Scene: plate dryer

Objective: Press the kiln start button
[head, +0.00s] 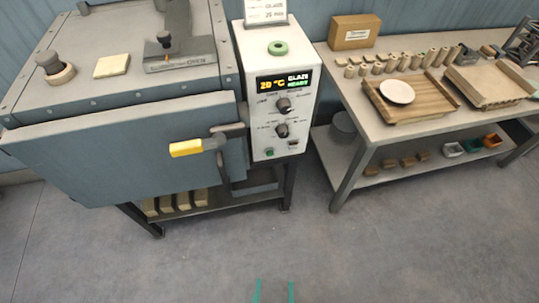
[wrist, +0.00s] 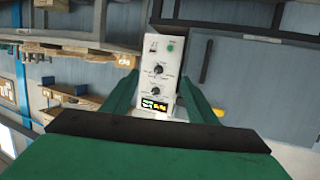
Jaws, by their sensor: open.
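The grey kiln (head: 120,140) stands at the left with its door shut and a yellow-handled latch (head: 187,148) on the front. Its white control box (head: 259,105) has a lit display (head: 284,83) reading 20 °C, GLAZE and READY, and two dark knobs. A small green button (head: 269,153) sits low on the box's face, left of a small dark switch (head: 292,145). In the wrist view the box is upside down, with the green button (wrist: 170,47) near the top. My gripper (head: 274,291) is open and empty, well short of the box; its green fingers (wrist: 159,80) frame the box in the wrist view.
A workbench (head: 345,107) stands at the right with a cardboard box (head: 354,32), wooden racks and a white plate (head: 397,92). A green ring (head: 278,48) lies on the control box. The floor (head: 230,240) in front is clear.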

